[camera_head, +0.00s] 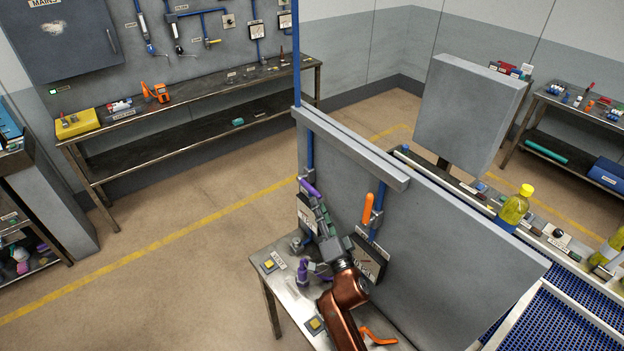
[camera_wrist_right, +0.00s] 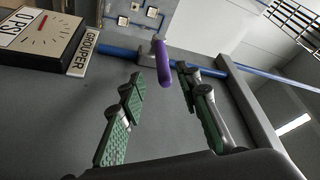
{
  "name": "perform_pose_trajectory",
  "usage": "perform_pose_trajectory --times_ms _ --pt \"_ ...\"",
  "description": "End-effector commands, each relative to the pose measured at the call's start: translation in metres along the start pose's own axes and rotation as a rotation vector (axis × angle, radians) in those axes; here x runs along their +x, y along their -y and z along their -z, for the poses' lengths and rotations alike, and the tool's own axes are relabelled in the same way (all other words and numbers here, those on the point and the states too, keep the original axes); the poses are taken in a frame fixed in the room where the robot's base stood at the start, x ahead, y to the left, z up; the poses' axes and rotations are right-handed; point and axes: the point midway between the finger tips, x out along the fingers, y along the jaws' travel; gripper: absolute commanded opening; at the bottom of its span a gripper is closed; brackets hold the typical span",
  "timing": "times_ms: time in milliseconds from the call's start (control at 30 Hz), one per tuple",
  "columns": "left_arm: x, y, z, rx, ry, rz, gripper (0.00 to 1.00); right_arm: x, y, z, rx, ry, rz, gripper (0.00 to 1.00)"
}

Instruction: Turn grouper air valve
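The purple valve handle (camera_head: 310,188) sits on a blue vertical pipe on the left part of the grey panel, lying crosswise to the pipe. The right wrist view shows this handle (camera_wrist_right: 163,64) between and just beyond my fingertips, with gaps on both sides. A gauge (camera_wrist_right: 40,40) reading near 0 PSI and a "GROUPER" label (camera_wrist_right: 83,52) are beside that pipe. My right gripper (camera_head: 318,201), green-padded, is open just below the handle; it also shows in the wrist view (camera_wrist_right: 160,82). My left gripper is not in view.
A second valve with an orange handle (camera_head: 368,208) is to the right on the same panel (camera_head: 440,240), above another gauge (camera_head: 367,259). A steel bench (camera_head: 292,308) below carries yellow buttons and a purple item (camera_head: 302,268). A blue conveyor (camera_head: 550,325) with bottles is behind the panel.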

Motion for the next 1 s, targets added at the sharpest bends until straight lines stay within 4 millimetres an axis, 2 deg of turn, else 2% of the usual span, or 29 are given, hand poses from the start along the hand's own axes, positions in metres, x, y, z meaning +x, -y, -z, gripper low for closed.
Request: perform_pose_trajectory --times_ms 333,433,500,667,867,1000 --pt "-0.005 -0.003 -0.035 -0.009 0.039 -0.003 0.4 0.053 -0.005 0.005 0.0 -0.006 -0.007 0.31" --pt "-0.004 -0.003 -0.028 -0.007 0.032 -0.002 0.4 0.065 -0.006 0.005 0.0 -0.006 -0.007 0.31" --pt "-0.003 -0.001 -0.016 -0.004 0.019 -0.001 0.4 0.071 -0.005 0.005 0.0 -0.006 -0.006 0.31" --pt "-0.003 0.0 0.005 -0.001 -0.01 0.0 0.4 0.076 -0.006 0.004 0.0 -0.005 -0.007 0.31" --pt "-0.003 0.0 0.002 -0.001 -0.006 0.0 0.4 0.076 -0.005 0.003 0.0 -0.004 -0.006 0.31" --pt "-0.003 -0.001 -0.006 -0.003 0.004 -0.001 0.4 0.076 -0.005 0.003 0.001 -0.003 -0.006 0.21"
